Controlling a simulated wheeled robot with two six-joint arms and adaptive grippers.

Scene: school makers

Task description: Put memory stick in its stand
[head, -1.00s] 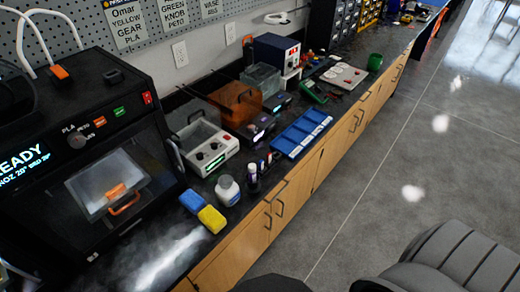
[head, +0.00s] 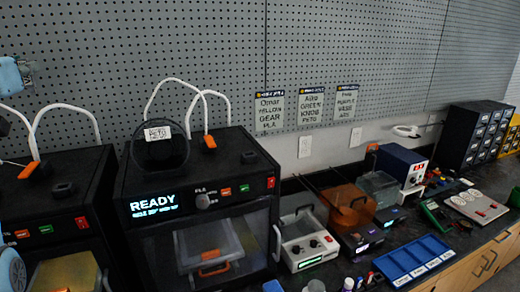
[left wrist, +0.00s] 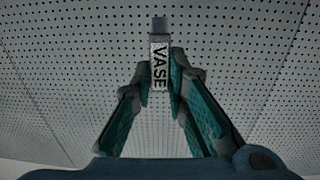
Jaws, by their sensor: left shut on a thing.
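In the left wrist view my left gripper (left wrist: 161,78) is shut on a small memory stick (left wrist: 159,55). The stick has a pale label reading VASE, and its dark plug end points away from the fingers. Only the pegboard wall shows behind it, so it is held clear of any surface. In the head view my left gripper (head: 26,72) shows partly at the far left edge, in front of the pegboard and above the left printer. I cannot tell which thing is the stand. My right gripper is not in view.
Two black printers (head: 130,199) stand on the dark bench, the middle one showing READY. White tubes arch above them. A blue compartment tray (head: 396,256), a white control box (head: 306,247) and an orange bin (head: 352,203) are to the right. Three signs (head: 311,110) hang on the pegboard.

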